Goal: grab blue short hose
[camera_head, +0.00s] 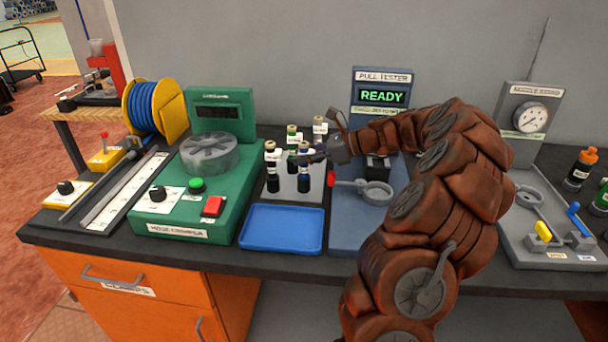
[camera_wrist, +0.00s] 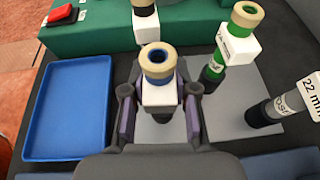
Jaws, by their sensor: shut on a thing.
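The blue short hose (camera_head: 304,165) stands upright on a grey stand (camera_head: 290,194). It has a tan ring at its top, a white label and blue showing inside the ring. In the wrist view my gripper (camera_wrist: 160,108) has its two fingers on either side of this hose (camera_wrist: 159,68), shut on it just at the label. In the head view my gripper (camera_head: 312,156) reaches in from the right at the hose's upper part. The fingers hide part of the hose's lower body in the wrist view.
Close by stand a dark hose (camera_head: 272,170), a green hose (camera_wrist: 212,70) and a grey hose (camera_wrist: 262,112) labelled 22 mm. An empty blue tray (camera_head: 281,230) lies in front. A green machine (camera_head: 175,226) is at left, a pull tester (camera_head: 372,215) at right.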

